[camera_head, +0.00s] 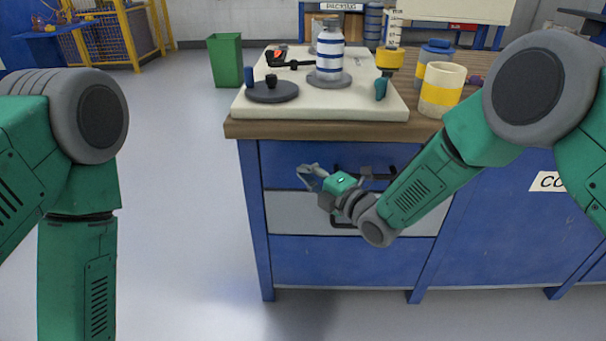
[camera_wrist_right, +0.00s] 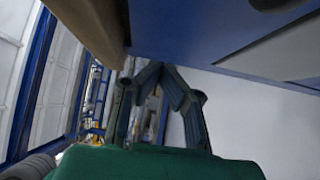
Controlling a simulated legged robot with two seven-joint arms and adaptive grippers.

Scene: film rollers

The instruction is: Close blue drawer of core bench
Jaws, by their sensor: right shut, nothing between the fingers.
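The core bench (camera_head: 256,128) has a wooden top over a blue front with a stack of drawers. The top drawer (camera_head: 290,157) is blue with a dark handle (camera_head: 376,174), partly behind my right arm. Whether it stands out from the bench is hard to tell. My right gripper (camera_head: 306,174) is shut and empty, in front of the upper drawers, left of that handle. In the right wrist view the right fingers (camera_wrist_right: 142,74) come together near a blue panel (camera_wrist_right: 195,25); contact cannot be told. My left gripper is out of the frame.
A pale middle drawer (camera_head: 290,211) and a blue lower drawer (camera_head: 345,262) sit below. A cream tray (camera_head: 330,106) with bottles and tools and a yellow-banded cup (camera_head: 441,88) stand on top. Free floor (camera_head: 185,200) lies left, with a green bin (camera_head: 226,62) behind.

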